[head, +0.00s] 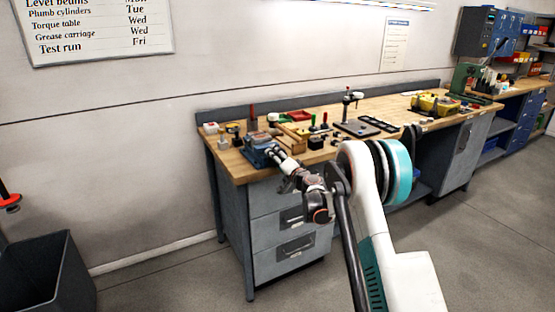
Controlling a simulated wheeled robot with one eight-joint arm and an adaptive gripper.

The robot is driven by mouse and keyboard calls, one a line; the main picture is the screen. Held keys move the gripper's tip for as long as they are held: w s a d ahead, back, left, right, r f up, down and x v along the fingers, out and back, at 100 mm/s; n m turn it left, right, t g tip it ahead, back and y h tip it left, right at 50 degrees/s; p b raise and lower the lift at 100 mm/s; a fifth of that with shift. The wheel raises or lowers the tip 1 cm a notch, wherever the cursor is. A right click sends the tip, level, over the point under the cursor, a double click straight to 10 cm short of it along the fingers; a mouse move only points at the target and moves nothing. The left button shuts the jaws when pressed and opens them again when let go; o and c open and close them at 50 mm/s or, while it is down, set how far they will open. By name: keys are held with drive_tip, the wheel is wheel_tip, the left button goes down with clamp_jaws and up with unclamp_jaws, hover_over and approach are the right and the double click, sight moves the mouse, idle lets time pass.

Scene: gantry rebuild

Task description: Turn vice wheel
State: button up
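A blue vice (258,143) sits on the left front part of the wooden workbench (236,163). My gripper (274,153) reaches in from the right, just at the front right side of the vice. Its fingertips are at or very close to the vice, and I cannot tell whether they touch it. The vice wheel cannot be made out; it is small here or hidden by my gripper. Whether the fingers are open or shut is too small to see.
Small tools and a wooden block (292,133) stand close to the right of the vice. A stand (348,108) on a dark plate and a yellow item (432,103) are farther along the bench. Drawers (290,215) are below. A dark bin (48,275) stands on the floor at left.

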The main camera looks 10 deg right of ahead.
drive_tip(key=m, duration=1.1)
drive_tip(key=shift+r, duration=0.1)
drive_tip(key=m, duration=0.3)
drive_tip(key=shift+m, duration=0.3)
drive_tip(key=m, duration=0.3)
drive_tip(key=shift+m, duration=0.3)
drive_tip(key=m, duration=0.3)
drive_tip(key=shift+m, duration=0.3)
drive_tip(key=m, duration=0.3)
drive_tip(key=shift+d+m, duration=0.1)
drive_tip(key=shift+m, duration=2.1)
